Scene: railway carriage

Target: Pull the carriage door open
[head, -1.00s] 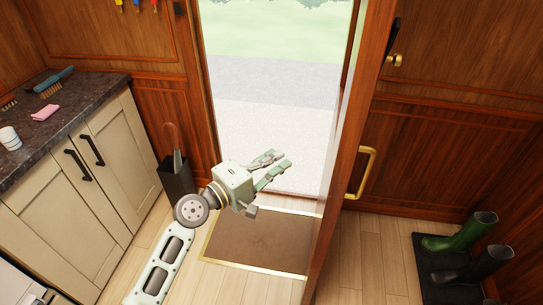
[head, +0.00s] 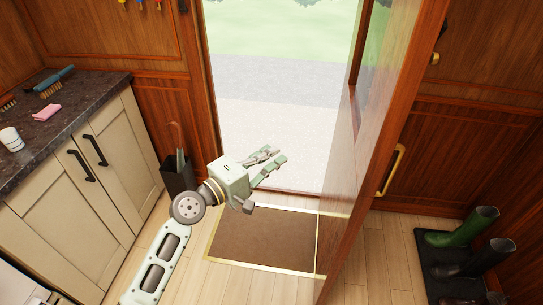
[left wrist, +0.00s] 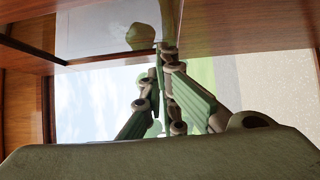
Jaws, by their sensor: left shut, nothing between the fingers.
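The carriage door (head: 392,125) is a wooden leaf with a glazed upper part, standing open and swung inward on the right of the doorway. A brass pull handle (head: 391,172) shows on its right side, and a small brass fitting (head: 435,58) higher up. My left gripper (head: 277,157) is shut and empty, in front of the open doorway and left of the door. In the head view it appears apart from the door. In the left wrist view its fingertips (left wrist: 167,52) come together, with wood and glass above them. My right gripper is not in view.
A brown mat with a gold edge (head: 262,237) lies inside the doorway. On the left are a counter with cupboards (head: 98,178) and a dark umbrella stand (head: 178,174). Boots (head: 462,228) stand on a black tray at the right. Pale ground shows outside.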

